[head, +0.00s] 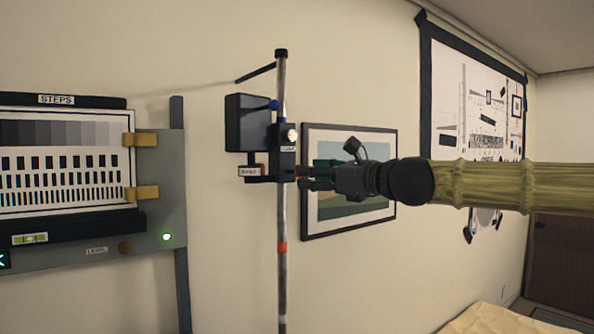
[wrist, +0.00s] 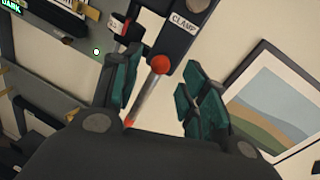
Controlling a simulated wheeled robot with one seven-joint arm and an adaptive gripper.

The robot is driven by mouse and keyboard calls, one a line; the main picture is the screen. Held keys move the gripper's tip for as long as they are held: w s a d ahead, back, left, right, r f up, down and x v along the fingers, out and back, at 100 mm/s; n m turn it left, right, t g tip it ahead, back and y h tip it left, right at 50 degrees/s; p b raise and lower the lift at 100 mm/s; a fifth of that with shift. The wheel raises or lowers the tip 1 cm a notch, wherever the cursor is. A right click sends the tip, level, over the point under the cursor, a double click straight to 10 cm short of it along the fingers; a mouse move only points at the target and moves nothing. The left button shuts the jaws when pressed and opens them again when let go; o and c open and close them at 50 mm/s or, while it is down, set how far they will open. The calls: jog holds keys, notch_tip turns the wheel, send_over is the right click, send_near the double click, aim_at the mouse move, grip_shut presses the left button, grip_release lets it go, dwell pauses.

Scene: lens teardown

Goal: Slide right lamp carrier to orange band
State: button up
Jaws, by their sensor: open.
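The lamp carrier (head: 284,162) is a black block on a vertical metal pole (head: 281,212), with a black lamp box (head: 246,122) at its left. An orange band (head: 281,247) circles the pole below the carrier. My gripper (head: 306,175) is open, just right of the carrier's lower part. In the wrist view, my gripper's teal fingers (wrist: 158,92) are spread on either side of the pole's line. A red ball knob (wrist: 160,65) and the carrier's block labelled CLAMP (wrist: 187,27) show just beyond the fingertips. I cannot tell whether the fingers touch the knob.
A grey board (head: 158,222) with a STEPS chart (head: 62,155) and a green light stands left. A framed landscape picture (head: 384,222) hangs behind my gripper. A large black-framed chart (head: 490,110) is at right. The pole below the carrier looks clear.

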jog(key=shift+p+x, duration=0.65)
jog(key=shift+x, duration=1.7)
